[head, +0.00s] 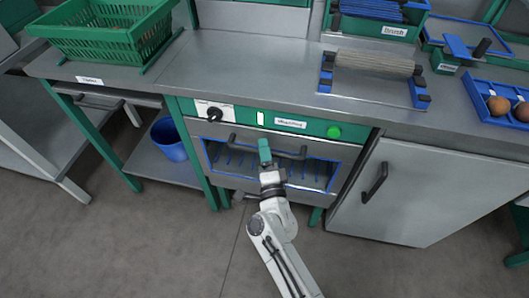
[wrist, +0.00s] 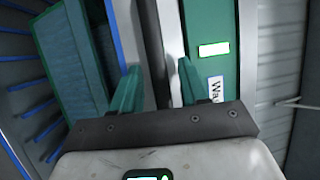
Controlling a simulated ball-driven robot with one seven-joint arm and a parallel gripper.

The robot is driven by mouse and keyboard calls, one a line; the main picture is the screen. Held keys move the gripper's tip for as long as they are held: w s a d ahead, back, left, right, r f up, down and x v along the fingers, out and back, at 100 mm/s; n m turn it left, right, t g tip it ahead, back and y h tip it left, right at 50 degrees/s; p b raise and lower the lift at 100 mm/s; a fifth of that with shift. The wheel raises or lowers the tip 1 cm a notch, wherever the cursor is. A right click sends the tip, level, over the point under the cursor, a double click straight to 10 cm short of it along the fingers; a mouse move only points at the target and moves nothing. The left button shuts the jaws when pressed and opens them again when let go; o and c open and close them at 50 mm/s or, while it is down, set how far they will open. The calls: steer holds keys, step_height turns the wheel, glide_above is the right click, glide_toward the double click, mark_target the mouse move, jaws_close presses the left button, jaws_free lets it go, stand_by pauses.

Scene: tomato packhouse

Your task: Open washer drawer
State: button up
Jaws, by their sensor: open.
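The washer drawer (head: 215,158) is the washer's front panel under a green control strip (head: 365,132), with a blue-framed window. It looks flush with the front. Its dark bar handle (head: 290,154) runs across near the top. My gripper (head: 264,148) is at the middle of this handle and hides part of it. In the wrist view my gripper (wrist: 157,78) is open, its green fingers apart. The dark handle bar (wrist: 153,45) shows between and beyond the fingertips. I cannot tell whether either finger touches it.
A black knob (head: 214,114) and a green button (head: 333,132) are on the strip. A grey cabinet door (head: 430,195) is at right. A blue bucket (head: 170,140) stands on a low shelf at left. The floor in front is clear.

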jaws_close()
stand_by(0.4)
